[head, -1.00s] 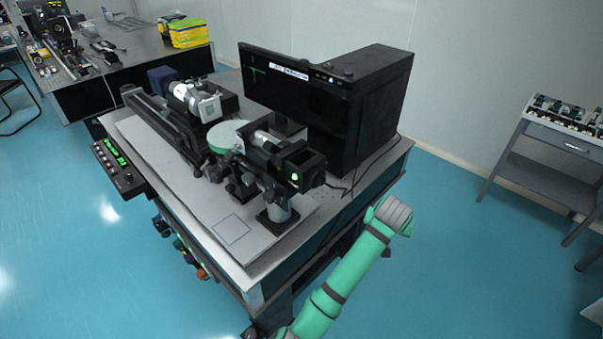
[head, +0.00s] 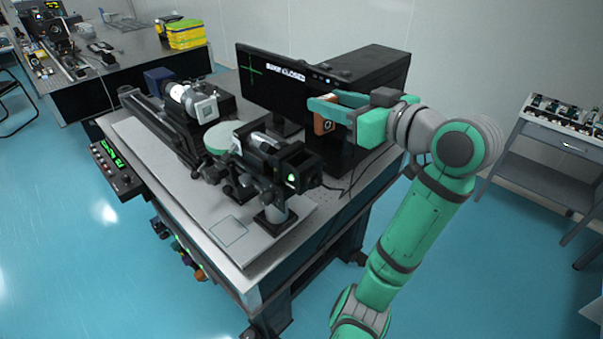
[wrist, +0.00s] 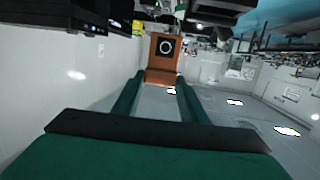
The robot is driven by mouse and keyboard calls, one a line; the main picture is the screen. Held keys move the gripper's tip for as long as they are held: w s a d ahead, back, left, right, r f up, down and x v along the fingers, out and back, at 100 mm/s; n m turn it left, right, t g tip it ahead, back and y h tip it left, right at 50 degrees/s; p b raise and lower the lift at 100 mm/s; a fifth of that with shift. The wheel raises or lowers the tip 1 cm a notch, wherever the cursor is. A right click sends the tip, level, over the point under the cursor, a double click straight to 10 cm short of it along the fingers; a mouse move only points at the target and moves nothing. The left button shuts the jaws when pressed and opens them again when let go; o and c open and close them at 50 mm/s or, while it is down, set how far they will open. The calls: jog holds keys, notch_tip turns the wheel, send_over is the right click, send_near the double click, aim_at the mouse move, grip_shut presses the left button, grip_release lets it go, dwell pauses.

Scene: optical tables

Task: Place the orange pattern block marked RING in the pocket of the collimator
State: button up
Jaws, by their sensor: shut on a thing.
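The orange pattern block (head: 322,123) is held between the fingertips of my gripper (head: 327,109), in the air in front of the monitor. In the wrist view the block (wrist: 154,61) sits at the ends of the two green fingers, and a white ring on a black square faces the camera. On the table stands an optical instrument with a round pale green plate (head: 221,137). A silver tube with a square front (head: 204,109) is behind it, and a black tube with a green light (head: 291,178) is in front. I cannot tell which is the collimator, and no pocket shows clearly.
The monitor (head: 262,88) and a black computer case (head: 375,65) stand at the table's back, close to my gripper. A control box (head: 118,170) is at the left edge. A bare outlined square (head: 229,231) lies on the front of the grey board.

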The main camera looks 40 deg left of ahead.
jog(key=r+n+g+y, duration=0.1)
jog(key=r+n+g, duration=0.1)
send_over(308, 163)
jog(key=shift+f, duration=5.1)
jog(key=shift+f, duration=0.25)
jog(key=o, duration=1.2)
